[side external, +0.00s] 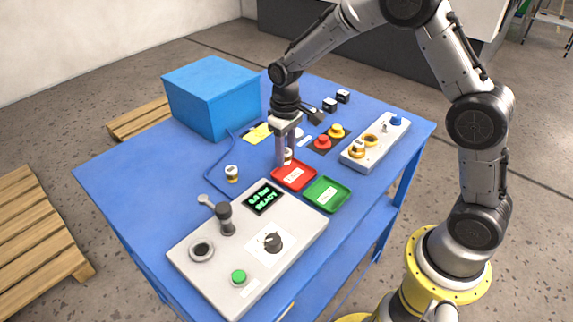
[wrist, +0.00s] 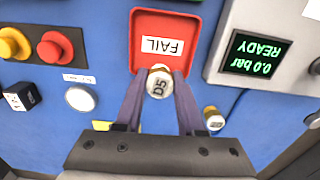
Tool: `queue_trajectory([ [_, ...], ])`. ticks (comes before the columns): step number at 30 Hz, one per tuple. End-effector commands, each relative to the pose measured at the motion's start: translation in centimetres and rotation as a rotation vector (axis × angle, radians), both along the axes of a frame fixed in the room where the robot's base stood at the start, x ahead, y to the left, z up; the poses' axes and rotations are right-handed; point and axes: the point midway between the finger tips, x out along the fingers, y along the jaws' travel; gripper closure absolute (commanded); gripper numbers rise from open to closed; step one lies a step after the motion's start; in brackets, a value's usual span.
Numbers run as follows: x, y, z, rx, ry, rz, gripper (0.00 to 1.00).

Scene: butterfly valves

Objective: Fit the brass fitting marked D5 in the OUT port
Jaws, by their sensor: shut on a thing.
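The fitting marked D5 (wrist: 160,83) has a white top with black lettering and a brass body. My gripper (wrist: 159,100) is shut on it, one finger on each side, with the marked top facing the wrist camera. In the side view my gripper (side external: 285,160) points down just behind the red FAIL tray, and the fitting (side external: 289,155) shows partly between the fingers. I cannot tell whether it touches the table. The grey panel (side external: 295,228) carries a round port with a dark opening (side external: 202,248). No OUT marking is legible.
A second white-topped brass fitting (side external: 232,173) stands left of my gripper. The red FAIL tray (side external: 293,176) and green tray (side external: 326,194) look empty. A black upright part with a lever (side external: 226,218) rises from the panel. The display (side external: 264,199) reads 0.0 bar READY. A blue box (side external: 212,97) stands behind.

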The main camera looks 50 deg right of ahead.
Motion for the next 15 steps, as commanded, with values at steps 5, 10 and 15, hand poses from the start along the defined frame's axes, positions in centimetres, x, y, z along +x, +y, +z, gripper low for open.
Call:
queue_trajectory([
  [5,-0.2,-1.7,0.4,0.000,-0.003,-0.069,1.00],
  [10,-1.7,-7.2,1.6,-0.001,-0.004,-0.169,1.00],
  [15,-4.8,-13.9,3.1,-0.001,-0.004,-0.300,1.00],
])
